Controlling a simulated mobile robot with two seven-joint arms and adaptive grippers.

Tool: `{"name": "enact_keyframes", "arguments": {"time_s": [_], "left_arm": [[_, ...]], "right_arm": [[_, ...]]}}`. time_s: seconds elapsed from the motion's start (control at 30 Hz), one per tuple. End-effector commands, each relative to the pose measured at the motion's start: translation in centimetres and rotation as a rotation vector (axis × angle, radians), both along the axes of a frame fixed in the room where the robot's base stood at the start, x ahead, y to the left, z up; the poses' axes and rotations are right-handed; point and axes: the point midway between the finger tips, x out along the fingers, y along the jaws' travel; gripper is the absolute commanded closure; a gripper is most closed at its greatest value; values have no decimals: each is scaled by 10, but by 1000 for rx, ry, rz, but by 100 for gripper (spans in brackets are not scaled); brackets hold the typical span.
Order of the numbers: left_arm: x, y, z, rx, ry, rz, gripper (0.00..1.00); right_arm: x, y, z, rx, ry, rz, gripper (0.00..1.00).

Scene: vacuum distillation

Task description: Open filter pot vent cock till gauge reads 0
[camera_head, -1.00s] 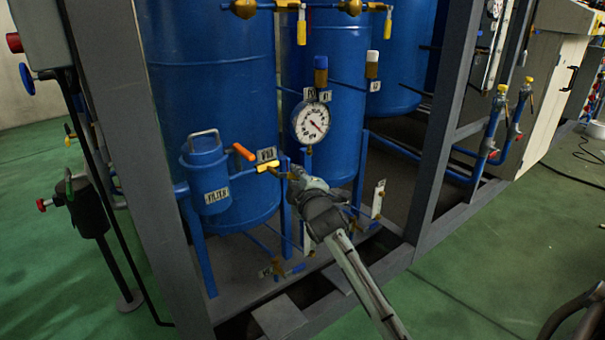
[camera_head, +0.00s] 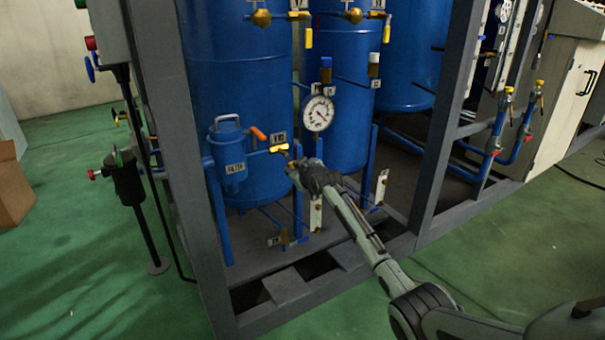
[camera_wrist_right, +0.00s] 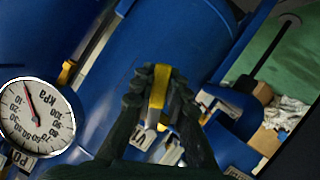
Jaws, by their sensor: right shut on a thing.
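The filter pot (camera_head: 230,165) is a blue vessel with a top handle and a FILTER label, left of my right gripper. The vent cock's yellow handle (camera_head: 281,148) is at the end of the pipe right of the pot. My right gripper (camera_head: 291,165) is at this handle; in the right wrist view its fingers close around the yellow handle (camera_wrist_right: 160,88). The round white gauge (camera_head: 318,113) is just above and right of it. In the right wrist view the gauge (camera_wrist_right: 36,117) shows its needle near the low-number end; the exact reading is unclear. My left gripper is not seen.
An orange-handled lever (camera_head: 258,133) sits close above the pipe. Blue tanks (camera_head: 235,90) stand behind, with a grey frame post (camera_head: 170,150) at the left. A lower valve (camera_head: 285,239) is near the frame base. Green floor lies free in front.

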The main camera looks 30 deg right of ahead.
Motion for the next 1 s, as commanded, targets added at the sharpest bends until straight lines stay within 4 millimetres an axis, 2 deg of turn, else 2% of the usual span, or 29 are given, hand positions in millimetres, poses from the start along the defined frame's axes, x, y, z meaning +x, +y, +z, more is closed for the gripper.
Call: {"name": "enact_keyframes", "arguments": {"time_s": [0.13, 0.5, 1.0], "left_arm": [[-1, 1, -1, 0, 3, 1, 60], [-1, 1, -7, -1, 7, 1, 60], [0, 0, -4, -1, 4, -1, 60]], "right_arm": [[7, 6, -3, 127, 13, 1, 100], [7, 18, -6, 357, 30, 1, 100], [7, 22, -5, 437, 35, 1, 100]]}}
